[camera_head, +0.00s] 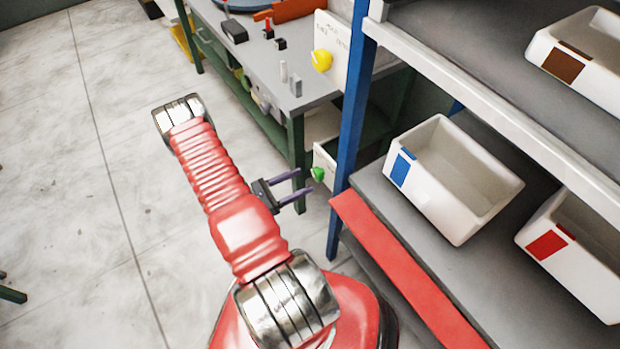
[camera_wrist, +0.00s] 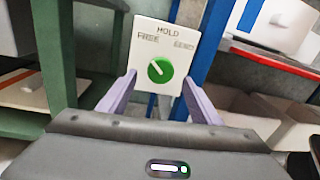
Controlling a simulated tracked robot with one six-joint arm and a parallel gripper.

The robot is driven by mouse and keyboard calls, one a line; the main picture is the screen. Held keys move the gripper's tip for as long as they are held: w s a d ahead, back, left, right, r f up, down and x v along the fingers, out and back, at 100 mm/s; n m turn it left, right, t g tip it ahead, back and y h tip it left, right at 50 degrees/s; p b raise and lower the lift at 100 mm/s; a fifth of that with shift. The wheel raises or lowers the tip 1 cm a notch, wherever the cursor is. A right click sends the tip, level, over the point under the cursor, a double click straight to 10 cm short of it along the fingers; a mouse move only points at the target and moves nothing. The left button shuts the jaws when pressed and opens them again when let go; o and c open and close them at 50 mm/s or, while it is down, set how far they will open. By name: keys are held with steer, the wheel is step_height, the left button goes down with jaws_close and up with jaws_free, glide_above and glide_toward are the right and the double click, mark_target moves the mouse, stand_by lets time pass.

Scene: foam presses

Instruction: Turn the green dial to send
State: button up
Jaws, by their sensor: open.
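The green dial (camera_wrist: 160,70) is on a white panel (camera_wrist: 148,30) labelled HOLD at the top, with what looks like FREE at the left and SEND at the right. Its white mark points up and left, toward the left label. In the head view the green dial (camera_head: 318,174) is small, on a white panel beside the blue post. My gripper (camera_head: 304,183) is open and empty, its purple fingers pointing at the dial. In the wrist view the fingers of my gripper (camera_wrist: 158,84) are to the left and right of the dial, apart from it.
A blue post (camera_head: 350,130) stands just right of the dial, with a shelf holding white bins (camera_head: 455,215) and a red strip (camera_head: 400,265). A green-legged workbench (camera_head: 265,65) stands behind, with a yellow dial (camera_head: 322,61) on another white panel.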

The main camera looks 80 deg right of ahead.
mark_target(314, 175)
steer(key=shift+x, duration=2.35)
steer(key=shift+c, duration=0.4)
steer(key=c, duration=0.9)
steer(key=shift+a, duration=0.25)
steer(key=shift+c, duration=0.3)
steer(key=shift+d, duration=0.15)
